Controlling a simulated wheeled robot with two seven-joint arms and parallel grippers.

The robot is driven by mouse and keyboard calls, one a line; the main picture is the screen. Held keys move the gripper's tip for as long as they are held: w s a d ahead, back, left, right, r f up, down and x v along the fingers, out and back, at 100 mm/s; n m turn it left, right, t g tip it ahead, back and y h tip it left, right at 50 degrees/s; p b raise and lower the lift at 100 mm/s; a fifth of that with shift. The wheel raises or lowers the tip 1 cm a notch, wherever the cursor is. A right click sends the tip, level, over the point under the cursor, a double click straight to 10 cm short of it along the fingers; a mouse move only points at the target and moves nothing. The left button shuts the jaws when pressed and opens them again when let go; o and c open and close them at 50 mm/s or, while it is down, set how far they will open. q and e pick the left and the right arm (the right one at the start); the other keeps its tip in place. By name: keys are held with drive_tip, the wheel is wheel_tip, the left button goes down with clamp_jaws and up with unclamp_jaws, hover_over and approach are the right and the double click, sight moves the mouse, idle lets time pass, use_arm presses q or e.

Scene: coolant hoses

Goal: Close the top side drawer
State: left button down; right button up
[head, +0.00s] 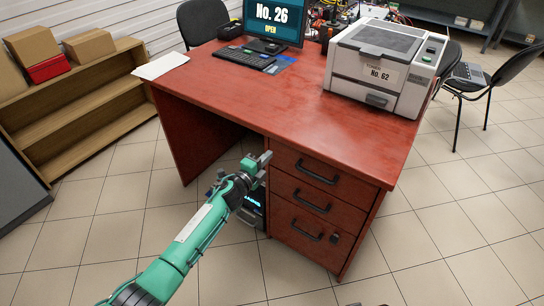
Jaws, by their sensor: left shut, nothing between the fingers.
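A red-brown desk (283,98) stands ahead in the head view, with a stack of drawers on its near right side. The top drawer (295,165) has a dark bar handle and its front looks about level with the drawer fronts below it. The middle drawer (290,197) and the bottom drawer (296,240) have similar handles. My left gripper (262,160) is shut and empty, at the left edge of the top drawer's front. I cannot tell whether it touches the drawer. My right gripper is not in view.
A dark computer case (250,210) sits under the desk, left of the drawers. A printer (383,66), monitor (270,20) and keyboard (243,58) are on the desktop. A shelf (90,100) stands at left and a black chair (490,80) at right. Floor in front is clear.

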use_arm(q)
drive_tip(key=p+v, duration=0.1)
drive_tip(key=v, duration=0.9)
drive_tip(key=shift+s+a, duration=0.15)
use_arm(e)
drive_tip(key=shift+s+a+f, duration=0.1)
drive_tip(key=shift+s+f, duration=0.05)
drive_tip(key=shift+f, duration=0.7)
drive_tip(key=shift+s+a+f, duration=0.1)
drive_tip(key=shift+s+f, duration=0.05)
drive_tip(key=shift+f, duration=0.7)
